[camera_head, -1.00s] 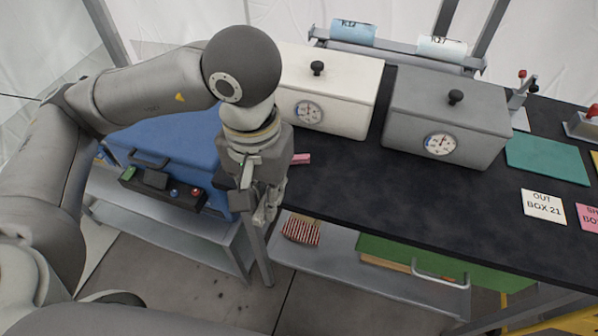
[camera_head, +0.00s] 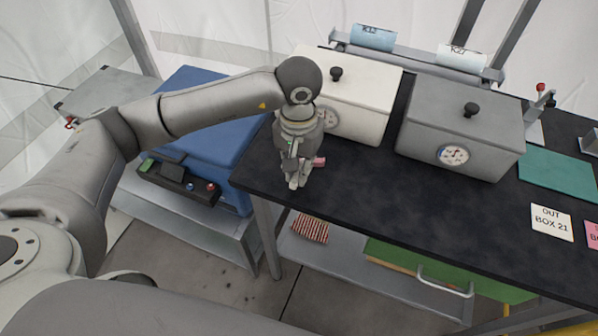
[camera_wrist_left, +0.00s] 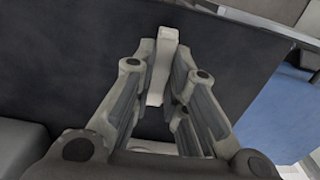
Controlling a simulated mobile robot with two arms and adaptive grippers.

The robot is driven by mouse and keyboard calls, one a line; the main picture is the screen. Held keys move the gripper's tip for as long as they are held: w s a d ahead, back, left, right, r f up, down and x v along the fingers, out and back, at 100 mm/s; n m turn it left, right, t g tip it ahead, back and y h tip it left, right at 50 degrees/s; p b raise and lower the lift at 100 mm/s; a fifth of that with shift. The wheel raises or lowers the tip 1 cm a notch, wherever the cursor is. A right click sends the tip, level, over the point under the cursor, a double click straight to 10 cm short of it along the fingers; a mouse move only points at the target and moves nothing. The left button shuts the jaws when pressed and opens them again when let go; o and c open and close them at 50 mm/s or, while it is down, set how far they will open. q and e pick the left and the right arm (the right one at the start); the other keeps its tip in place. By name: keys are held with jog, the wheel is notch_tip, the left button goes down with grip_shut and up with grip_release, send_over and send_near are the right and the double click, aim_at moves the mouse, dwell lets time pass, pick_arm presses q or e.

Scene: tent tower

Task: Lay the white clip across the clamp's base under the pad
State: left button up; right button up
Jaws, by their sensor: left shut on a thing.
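My left gripper (camera_head: 295,181) points down over the left end of the black table. In the left wrist view its two fingers (camera_wrist_left: 163,62) are shut on the white clip (camera_wrist_left: 161,75), a pale narrow bar that sticks out past the fingertips. In the head view the clip is small and hard to tell from the fingers. A clamp (camera_head: 541,99) with a red tip stands at the table's far right, well away from the gripper. Its base and pad are too small to make out. My right gripper is not in view.
A pink block (camera_head: 318,162) lies just right of the gripper. A white box (camera_head: 365,85) and a grey box (camera_head: 455,125) with dials stand behind. A teal mat (camera_head: 560,178) and a white card (camera_head: 552,222) lie at right. The table's front middle (camera_head: 400,200) is clear.

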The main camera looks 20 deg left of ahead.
pick_arm(q)
notch_tip(320, 180, down, 2)
jog(key=shift+w+f+p, duration=0.1)
jog(key=shift+p, duration=0.55)
jog(key=shift+f, duration=0.75)
jog(key=o, duration=0.7)
jog(key=shift+r, duration=0.1)
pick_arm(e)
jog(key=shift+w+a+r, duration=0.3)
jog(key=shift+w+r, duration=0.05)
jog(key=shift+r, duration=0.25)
